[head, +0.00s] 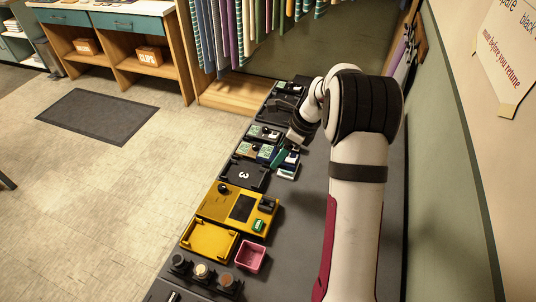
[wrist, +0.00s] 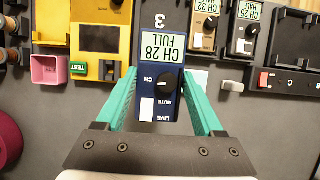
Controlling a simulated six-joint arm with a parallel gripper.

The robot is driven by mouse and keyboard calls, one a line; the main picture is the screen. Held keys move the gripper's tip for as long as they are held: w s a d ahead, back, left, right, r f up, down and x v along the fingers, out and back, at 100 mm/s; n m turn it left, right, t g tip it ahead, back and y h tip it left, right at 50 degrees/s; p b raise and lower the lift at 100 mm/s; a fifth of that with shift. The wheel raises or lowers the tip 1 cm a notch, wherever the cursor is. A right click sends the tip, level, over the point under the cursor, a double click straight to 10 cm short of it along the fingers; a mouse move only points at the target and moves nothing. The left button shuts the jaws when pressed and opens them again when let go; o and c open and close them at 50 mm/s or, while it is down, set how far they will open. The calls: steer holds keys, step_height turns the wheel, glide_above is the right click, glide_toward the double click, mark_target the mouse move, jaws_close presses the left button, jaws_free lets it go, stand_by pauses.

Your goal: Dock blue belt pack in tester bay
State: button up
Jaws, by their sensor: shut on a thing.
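The blue belt pack (wrist: 150,102) has a black knob and a screen reading CH 28 FULL, upside down in the wrist view. My gripper (wrist: 162,78) is shut on it, with one teal finger along each side. In the head view my gripper (head: 278,156) and the blue pack (head: 265,154) show small beside the row, partly hidden by my wrist. The yellow tester (head: 240,207) has a dark screen and a green button; it also shows in the wrist view (wrist: 118,12). An empty yellow tray (head: 208,240), likely its bay, adjoins it.
A black dock marked 3 (head: 243,176) looks empty. A tan pack (wrist: 205,22) and a dark pack (wrist: 245,25) stand right of the blue one in the wrist view. A pink cup (head: 250,256) sits beside the tray. Dock C (wrist: 288,80) is farther right.

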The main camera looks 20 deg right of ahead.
steer(key=s+a+f, duration=0.1)
steer(key=s+a, duration=0.1)
steer(key=a, duration=1.3)
glide_above(207, 238)
steer(key=s, duration=0.1)
step_height(207, 238, down, 3)
steer(key=shift+d+f, duration=0.2)
steer(key=shift+f, duration=0.55)
steer(key=shift+d+f, duration=0.15)
steer(key=shift+f, duration=0.6)
steer(key=shift+d+f, duration=0.2)
steer(key=shift+f, duration=0.55)
steer(key=shift+f, duration=1.15)
steer(key=o, duration=1.5)
steer(key=shift+o, duration=0.2)
steer(key=v, duration=1.6)
steer(key=shift+a+f, duration=0.1)
